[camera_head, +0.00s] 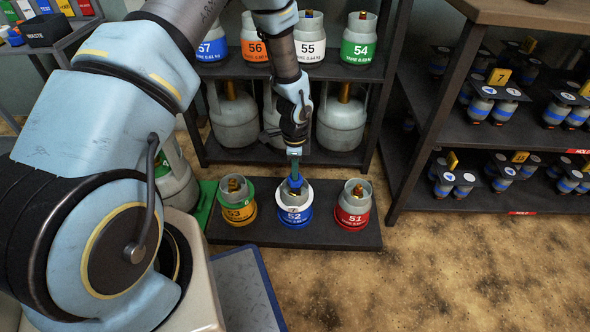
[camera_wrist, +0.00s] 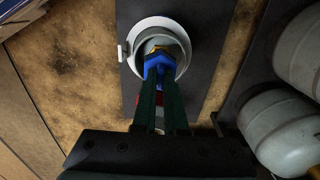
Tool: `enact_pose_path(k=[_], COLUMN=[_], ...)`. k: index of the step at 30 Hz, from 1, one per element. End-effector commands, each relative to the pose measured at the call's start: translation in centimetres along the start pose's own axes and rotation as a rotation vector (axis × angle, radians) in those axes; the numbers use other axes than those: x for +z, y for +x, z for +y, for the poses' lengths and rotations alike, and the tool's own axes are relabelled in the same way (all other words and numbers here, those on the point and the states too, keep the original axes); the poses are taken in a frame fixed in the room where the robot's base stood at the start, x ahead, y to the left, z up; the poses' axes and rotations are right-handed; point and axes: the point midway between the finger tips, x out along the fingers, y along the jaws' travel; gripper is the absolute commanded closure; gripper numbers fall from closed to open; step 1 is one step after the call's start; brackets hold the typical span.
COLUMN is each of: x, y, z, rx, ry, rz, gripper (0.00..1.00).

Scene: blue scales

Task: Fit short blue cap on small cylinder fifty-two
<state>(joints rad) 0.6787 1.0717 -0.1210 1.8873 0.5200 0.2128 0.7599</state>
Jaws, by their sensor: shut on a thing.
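Small cylinder fifty-two (camera_head: 294,204) stands upright in the middle of the dark floor mat, with a white band and a blue lower band. In the wrist view its pale collar (camera_wrist: 139,32) rings the valve area. My gripper (camera_head: 295,176) points straight down over this cylinder. It is shut on the short blue cap (camera_wrist: 158,68), which sits inside or just above the collar opening. A bit of the cap's blue (camera_head: 296,183) shows between the fingertips in the head view. Whether the cap touches the valve is hidden. The green fingers also show in the wrist view (camera_wrist: 160,85).
Cylinder 53 (camera_head: 237,205), orange-banded, and cylinder 51 (camera_head: 352,207), red-banded, stand on either side on the dark mat (camera_head: 270,236). A shelf with numbered cylinders, including 54 (camera_head: 359,42), stands behind. A rack (camera_head: 480,110) is at right. Open floor lies in front.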

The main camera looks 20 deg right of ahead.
Motion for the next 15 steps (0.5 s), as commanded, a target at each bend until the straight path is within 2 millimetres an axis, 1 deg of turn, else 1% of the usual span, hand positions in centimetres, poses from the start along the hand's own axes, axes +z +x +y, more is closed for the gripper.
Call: enact_pose_path(k=[15], x=[0.0], y=[1.3], z=[0.0], rx=[0.000], ry=[0.000], rz=[0.000], gripper=[1.00])
